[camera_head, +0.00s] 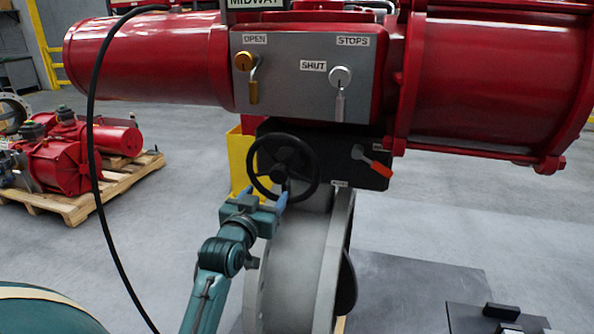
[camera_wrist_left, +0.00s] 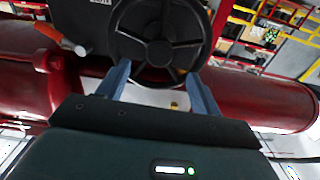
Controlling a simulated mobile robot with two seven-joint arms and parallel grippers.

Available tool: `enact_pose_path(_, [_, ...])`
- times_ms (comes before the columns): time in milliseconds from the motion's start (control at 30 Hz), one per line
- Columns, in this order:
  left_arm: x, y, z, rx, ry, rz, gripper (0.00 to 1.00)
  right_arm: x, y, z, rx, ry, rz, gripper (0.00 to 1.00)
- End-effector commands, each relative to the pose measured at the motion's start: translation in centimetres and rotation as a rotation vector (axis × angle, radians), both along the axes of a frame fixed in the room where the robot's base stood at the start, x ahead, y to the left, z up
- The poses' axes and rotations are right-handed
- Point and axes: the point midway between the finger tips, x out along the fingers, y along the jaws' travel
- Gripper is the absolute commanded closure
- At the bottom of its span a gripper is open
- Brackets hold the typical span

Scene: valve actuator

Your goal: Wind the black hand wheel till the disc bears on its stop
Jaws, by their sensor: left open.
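The black hand wheel (camera_head: 285,154) is on the front of a black gearbox under the red actuator. It also shows in the wrist view, its hub (camera_wrist_left: 160,53) at the top middle. My left gripper (camera_head: 266,193) is at the wheel's lower rim, open. In the wrist view its two fingers (camera_wrist_left: 160,85) stand apart, one on each side of the lower rim; I cannot tell whether they touch it. A dark disc edge (camera_head: 347,285) shows at the right side of the grey valve body (camera_head: 290,270); its stop is not visible. My right gripper is not in view.
An orange-handled lever (camera_head: 375,163) sits right of the wheel. The grey panel (camera_head: 300,60) above carries OPEN, SHUT and STOPS labels. A black cable (camera_head: 92,150) hangs at left. A pallet (camera_head: 85,195) with red actuators stands far left.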

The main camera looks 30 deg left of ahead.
Motion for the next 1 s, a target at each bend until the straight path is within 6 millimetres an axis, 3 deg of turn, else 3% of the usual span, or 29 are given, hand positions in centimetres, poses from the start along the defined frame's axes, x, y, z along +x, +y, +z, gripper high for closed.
enact_pose_path(167, [1.8,0.5,0.2,-0.001,-0.002,0.001,0.35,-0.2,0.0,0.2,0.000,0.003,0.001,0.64])
enact_pose_path(600, [9.8,2.4,0.2,-0.001,-0.001,0.002,0.35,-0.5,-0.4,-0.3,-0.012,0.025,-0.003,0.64])
enact_pose_path(800, [11.9,2.9,0.1,-0.001,0.000,0.000,0.35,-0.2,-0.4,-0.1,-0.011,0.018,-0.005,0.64])
enact_pose_path(1000, [12.7,3.1,0.1,-0.001,-0.001,0.001,0.35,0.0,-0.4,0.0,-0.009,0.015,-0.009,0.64])
